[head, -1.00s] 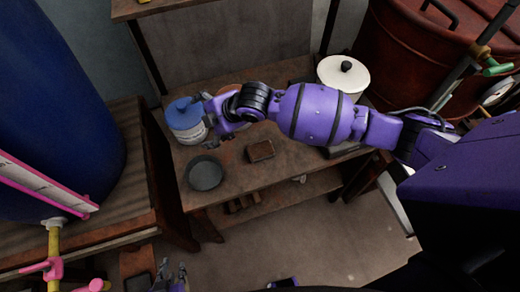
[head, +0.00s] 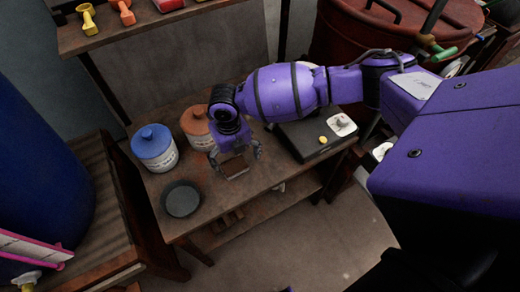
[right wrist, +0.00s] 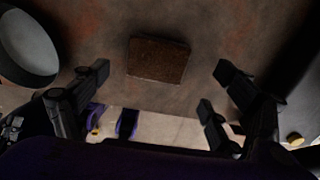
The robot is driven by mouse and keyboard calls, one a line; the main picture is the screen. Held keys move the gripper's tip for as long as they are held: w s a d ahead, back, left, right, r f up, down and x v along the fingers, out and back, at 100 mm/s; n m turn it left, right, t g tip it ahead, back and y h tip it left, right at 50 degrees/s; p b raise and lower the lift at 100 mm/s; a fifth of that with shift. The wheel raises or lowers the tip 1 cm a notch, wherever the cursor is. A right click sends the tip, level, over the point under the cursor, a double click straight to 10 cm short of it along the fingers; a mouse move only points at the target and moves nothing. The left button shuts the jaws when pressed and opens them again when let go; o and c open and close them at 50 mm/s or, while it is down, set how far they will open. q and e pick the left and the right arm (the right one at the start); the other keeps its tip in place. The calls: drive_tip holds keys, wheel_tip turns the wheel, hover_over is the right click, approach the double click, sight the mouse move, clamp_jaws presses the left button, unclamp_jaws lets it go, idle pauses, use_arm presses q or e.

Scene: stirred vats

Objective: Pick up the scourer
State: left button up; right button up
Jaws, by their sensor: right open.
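The scourer (head: 234,168) is a small brown rectangular block lying flat on the wooden table (head: 222,201). My right gripper (head: 236,159) is just above it in the head view, pointing down, with a finger on either side. In the right wrist view the scourer (right wrist: 158,59) lies ahead of the open fingers (right wrist: 163,73), roughly between them and apart from both. The right gripper is empty. My left gripper is not in view.
A grey round dish (head: 181,199) stands left of the scourer. A blue-lidded jar (head: 154,150) and an orange-lidded jar (head: 196,128) stand behind. A dark box with a yellow knob (head: 306,141) is to the right. A shelf (head: 130,34) hangs above.

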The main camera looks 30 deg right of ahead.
sight(235, 166)
drive_tip(key=f, duration=0.4)
drive_tip(key=shift+s+a+f, duration=0.15)
drive_tip(key=shift+a, duration=0.05)
drive_tip(key=shift+c, duration=0.2)
drive_tip(key=c, duration=1.2)
